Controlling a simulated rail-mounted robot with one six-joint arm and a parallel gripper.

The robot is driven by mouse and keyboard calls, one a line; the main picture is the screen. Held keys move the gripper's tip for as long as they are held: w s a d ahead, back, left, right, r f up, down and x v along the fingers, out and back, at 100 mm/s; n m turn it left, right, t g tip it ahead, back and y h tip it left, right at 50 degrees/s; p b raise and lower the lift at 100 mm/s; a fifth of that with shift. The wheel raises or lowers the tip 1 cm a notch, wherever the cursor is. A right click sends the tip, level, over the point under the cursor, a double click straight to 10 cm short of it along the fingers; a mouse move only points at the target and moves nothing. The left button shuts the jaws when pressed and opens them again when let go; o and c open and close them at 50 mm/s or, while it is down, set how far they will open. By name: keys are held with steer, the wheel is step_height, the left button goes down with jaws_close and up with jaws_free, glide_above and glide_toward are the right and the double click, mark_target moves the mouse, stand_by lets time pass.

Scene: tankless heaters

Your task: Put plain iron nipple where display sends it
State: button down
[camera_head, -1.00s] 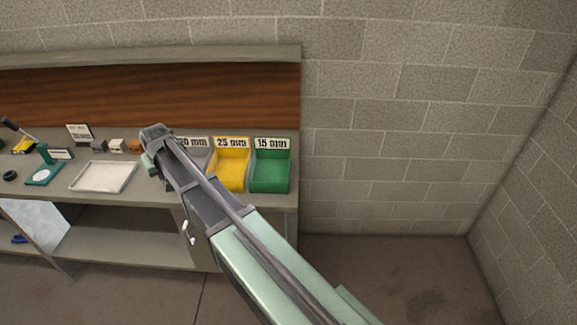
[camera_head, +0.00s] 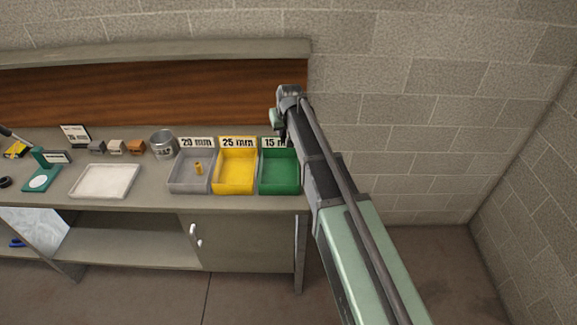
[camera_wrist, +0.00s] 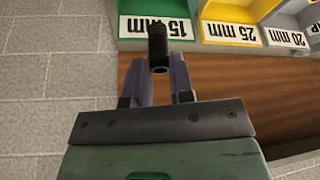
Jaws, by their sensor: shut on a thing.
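My gripper (camera_wrist: 162,88) is shut on a dark plain iron nipple (camera_wrist: 157,48) in the wrist view, with its round open end facing the camera. In the head view my gripper (camera_head: 284,120) is above the back of the green bin (camera_head: 279,190), and the nipple cannot be made out there. The green bin carries the label 15 mm (camera_wrist: 155,27). The yellow bin (camera_head: 235,188) is labelled 25 mm, and the grey bin (camera_head: 190,188) is labelled 20 mm and holds a small brass-coloured fitting (camera_head: 198,168).
A white tray (camera_head: 105,181) lies left of the bins. A metal can (camera_head: 163,144) and several small blocks stand behind it. A green stand (camera_head: 41,180) is at the left. A brown back panel (camera_head: 150,95) and overhead shelf (camera_head: 150,55) run behind the bench.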

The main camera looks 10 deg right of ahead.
step_height(320, 180, down, 6)
steer(key=b, duration=0.6)
steer(key=shift+f, duration=0.25)
steer(key=shift+r, duration=0.1)
steer(key=c, duration=0.9)
jaws_free()
steer(key=shift+r, duration=0.1)
steer(key=p+v, duration=1)
steer(key=shift+r, duration=0.35)
steer(key=shift+s, duration=0.15)
